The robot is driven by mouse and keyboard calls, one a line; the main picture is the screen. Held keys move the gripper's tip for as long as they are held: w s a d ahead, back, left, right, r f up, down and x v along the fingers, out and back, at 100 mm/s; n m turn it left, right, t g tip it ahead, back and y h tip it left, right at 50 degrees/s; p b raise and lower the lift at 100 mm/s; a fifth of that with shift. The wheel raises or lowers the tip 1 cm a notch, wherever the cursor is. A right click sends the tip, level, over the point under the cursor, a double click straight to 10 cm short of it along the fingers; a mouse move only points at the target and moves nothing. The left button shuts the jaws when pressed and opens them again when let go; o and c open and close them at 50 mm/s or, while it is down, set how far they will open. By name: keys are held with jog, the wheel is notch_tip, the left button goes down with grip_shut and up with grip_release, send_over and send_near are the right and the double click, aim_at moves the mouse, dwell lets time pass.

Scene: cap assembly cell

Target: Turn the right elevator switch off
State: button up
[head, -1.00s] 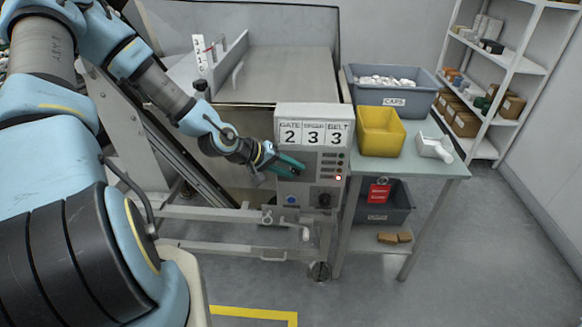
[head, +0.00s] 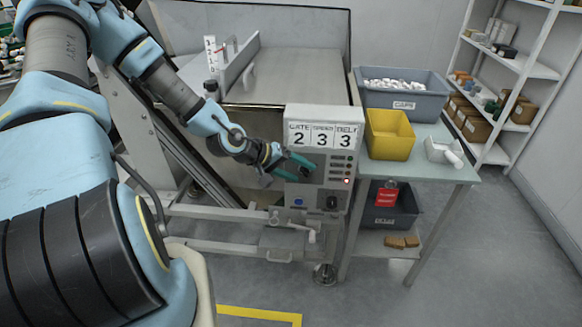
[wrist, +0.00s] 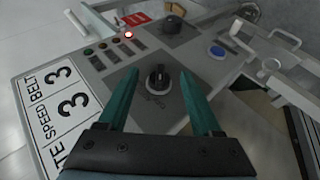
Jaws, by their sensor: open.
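The grey control box (head: 347,196) carries a black rotary knob (wrist: 158,78) on its upper left panel and a second black knob (head: 332,203) at its lower right, also in the wrist view (wrist: 172,24). I cannot read which one is labelled as the right elevator switch. My gripper (head: 308,167) is at the upper left panel with its green fingers open. In the wrist view the fingers (wrist: 158,76) lie either side of the first knob; contact cannot be told. A red lamp (head: 347,181) is lit on the box.
A blue button (head: 298,202) is at the box's lower left. Cards on top read GATE 2, SPEED 3, BELT 3 (head: 323,134). A table (head: 440,172) at the right holds a yellow bin (head: 389,135) and a caps crate (head: 401,101). Open floor lies in front.

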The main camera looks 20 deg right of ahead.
jog(key=p+v, duration=0.3)
jog(key=v, duration=0.7)
jog(key=shift+a, duration=0.15)
jog(key=shift+a+r, duration=0.1)
jog(key=shift+r, duration=0.05)
